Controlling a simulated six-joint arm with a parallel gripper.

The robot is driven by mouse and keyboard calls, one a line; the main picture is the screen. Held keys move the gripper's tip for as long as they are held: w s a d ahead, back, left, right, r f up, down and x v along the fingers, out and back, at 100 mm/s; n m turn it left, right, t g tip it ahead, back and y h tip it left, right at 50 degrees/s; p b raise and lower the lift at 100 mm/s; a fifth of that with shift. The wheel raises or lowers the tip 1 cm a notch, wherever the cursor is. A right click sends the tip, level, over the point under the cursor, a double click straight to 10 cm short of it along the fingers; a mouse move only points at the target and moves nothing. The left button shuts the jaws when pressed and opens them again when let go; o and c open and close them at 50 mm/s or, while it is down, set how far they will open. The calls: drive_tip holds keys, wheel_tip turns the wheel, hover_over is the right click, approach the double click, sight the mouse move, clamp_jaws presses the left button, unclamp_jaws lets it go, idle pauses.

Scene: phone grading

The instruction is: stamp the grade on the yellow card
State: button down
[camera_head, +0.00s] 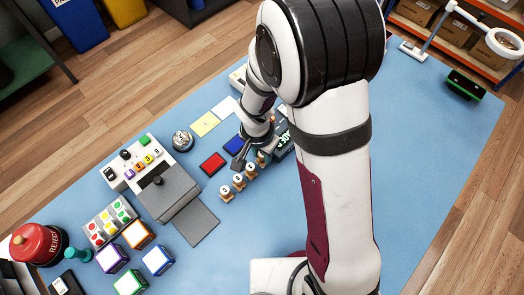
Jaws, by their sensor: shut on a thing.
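The yellow card (205,124) lies flat on the blue mat, next to a white card (226,107). Several stamps with round wooden handles (238,181) stand in a row right of the red ink pad (212,163). A blue ink pad (233,144) lies between the red pad and my arm. My gripper (243,160) is low by the far end of the stamp row and right of the pads. It is shut on what seems to be a stamp, mostly hidden by the fingers and wrist. The yellow card is apart from it, farther back and left.
A dark box with lettering (281,145) stands close behind my wrist. A silver bell (182,140) and a grey machine (168,190) stand to the left. Coloured cubes (138,235) and a button tray (110,220) are front left. The mat's right side is mostly clear.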

drive_tip(key=shift+f, duration=0.6)
drive_tip(key=c, duration=0.6)
unclamp_jaws()
wheel_tip(320, 180, up, 15)
drive_tip(key=s+a, duration=0.1)
drive_tip(key=s, duration=0.1)
drive_tip(key=s+d+r+y, duration=0.1)
drive_tip(key=s+d, duration=0.1)
drive_tip(key=s, duration=0.3)
drive_tip(key=s+d+r+n+g, duration=0.1)
drive_tip(key=s+d+r, duration=0.1)
drive_tip(key=s, duration=0.4)
drive_tip(key=s+d+r+y, duration=0.1)
drive_tip(key=s+d, duration=0.2)
drive_tip(key=s, duration=0.2)
drive_tip(key=shift+s+r+y, duration=0.15)
drive_tip(key=shift+s+y, duration=0.15)
